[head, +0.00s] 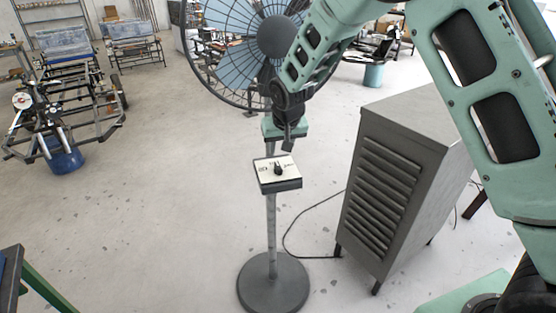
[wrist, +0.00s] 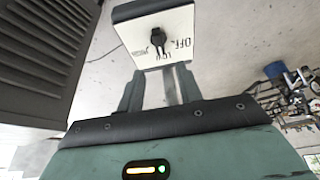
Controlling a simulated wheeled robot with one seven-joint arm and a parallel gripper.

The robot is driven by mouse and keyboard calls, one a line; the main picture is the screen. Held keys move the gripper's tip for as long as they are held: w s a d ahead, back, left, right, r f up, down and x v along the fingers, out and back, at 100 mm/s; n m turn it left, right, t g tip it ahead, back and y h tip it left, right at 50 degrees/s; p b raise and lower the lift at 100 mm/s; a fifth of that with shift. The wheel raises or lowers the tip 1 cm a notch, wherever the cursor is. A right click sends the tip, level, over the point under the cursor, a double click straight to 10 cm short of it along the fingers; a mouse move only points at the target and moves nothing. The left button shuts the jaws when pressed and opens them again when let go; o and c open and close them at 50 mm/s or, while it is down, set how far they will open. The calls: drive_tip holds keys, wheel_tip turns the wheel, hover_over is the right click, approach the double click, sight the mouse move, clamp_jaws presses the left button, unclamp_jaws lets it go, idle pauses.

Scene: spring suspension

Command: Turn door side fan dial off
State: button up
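The fan dial (head: 278,169) is a small black knob on the white top of a dark control box (head: 281,186) on the fan's stand. My gripper (head: 287,146) is just behind and above the box in the head view, apart from the knob. In the wrist view the knob (wrist: 158,40) is on the white panel, with the word OFF to its right and other marks below. The knob's exact setting is too small to tell. My gripper's two fingers (wrist: 160,88) stand apart with nothing between them. The fan (head: 235,45) is partly hidden by my arm.
A grey louvred cabinet (head: 385,180) stands close to the right of the fan stand. The round fan base (head: 272,285) and a black cable (head: 300,240) are on the floor. A metal frame machine (head: 70,110) stands at the left. The floor between is clear.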

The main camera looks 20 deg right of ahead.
sight(278, 164)
drive_tip(key=p+x, duration=0.1)
drive_tip(key=x, duration=0.7)
drive_tip(key=shift+w+f, duration=0.1)
drive_tip(key=shift+f, duration=0.2)
clamp_jaws()
